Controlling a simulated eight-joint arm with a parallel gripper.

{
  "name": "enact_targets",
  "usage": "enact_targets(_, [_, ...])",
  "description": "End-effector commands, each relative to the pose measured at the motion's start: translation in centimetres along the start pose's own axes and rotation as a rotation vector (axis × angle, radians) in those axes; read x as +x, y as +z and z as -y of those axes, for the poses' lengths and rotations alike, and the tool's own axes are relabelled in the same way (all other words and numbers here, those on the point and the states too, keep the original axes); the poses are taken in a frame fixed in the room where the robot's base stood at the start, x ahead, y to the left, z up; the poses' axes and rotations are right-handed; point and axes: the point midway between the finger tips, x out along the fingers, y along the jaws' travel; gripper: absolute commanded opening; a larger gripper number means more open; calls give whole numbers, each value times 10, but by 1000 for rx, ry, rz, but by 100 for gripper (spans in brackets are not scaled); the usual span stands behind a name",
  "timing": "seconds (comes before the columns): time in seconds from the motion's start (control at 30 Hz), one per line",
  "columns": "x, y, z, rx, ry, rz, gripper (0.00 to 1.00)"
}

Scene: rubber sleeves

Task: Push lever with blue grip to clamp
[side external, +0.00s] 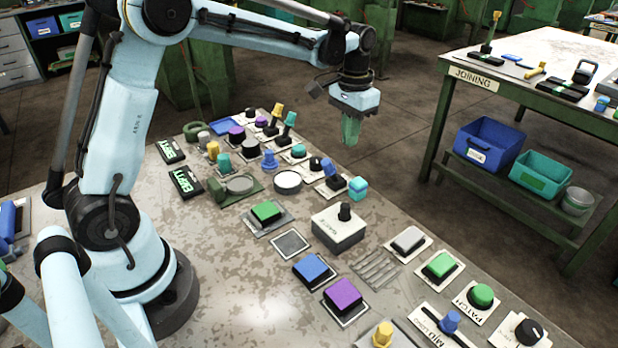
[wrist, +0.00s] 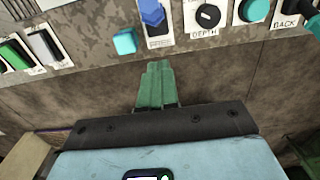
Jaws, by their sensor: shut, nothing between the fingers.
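A lever with a blue grip (side external: 328,167) stands on a white plate near the table's far edge in the side external view. A blue grip also shows at the top of the wrist view (wrist: 153,13), above a plate whose lettering is hard to read. My gripper (side external: 350,138) has green fingers, shut and empty, pointing down above and beyond that edge. In the wrist view my gripper (wrist: 157,68) is just off the edge, below the blue grip in the picture and apart from it. Another blue grip (side external: 450,321) stands on a labelled plate at the front right.
A cyan cube (side external: 358,188) lies beside the lever plate at the table edge; it also shows in the wrist view (wrist: 124,41). A black dial (wrist: 208,15) marked DEPTH is close by. Several knobs and buttons crowd the table. A JOINING table (side external: 530,95) stands right; floor between is clear.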

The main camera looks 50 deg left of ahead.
Motion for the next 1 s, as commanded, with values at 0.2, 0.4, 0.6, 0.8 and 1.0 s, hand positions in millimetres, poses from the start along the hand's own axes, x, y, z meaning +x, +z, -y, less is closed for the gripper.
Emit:
enact_targets(0.2, [-16, 0, 0, 0, 0, 0, 0])
enact_targets(0.4, [-30, 0, 0, 0, 0, 0, 0])
enact_targets(0.6, [-35, 0, 0, 0, 0, 0, 0])
enact_targets(0.8, [-35, 0, 0, 0, 0, 0, 0])
enact_targets(1.0, [-44, 10, -3, 0, -3, -35, 0])
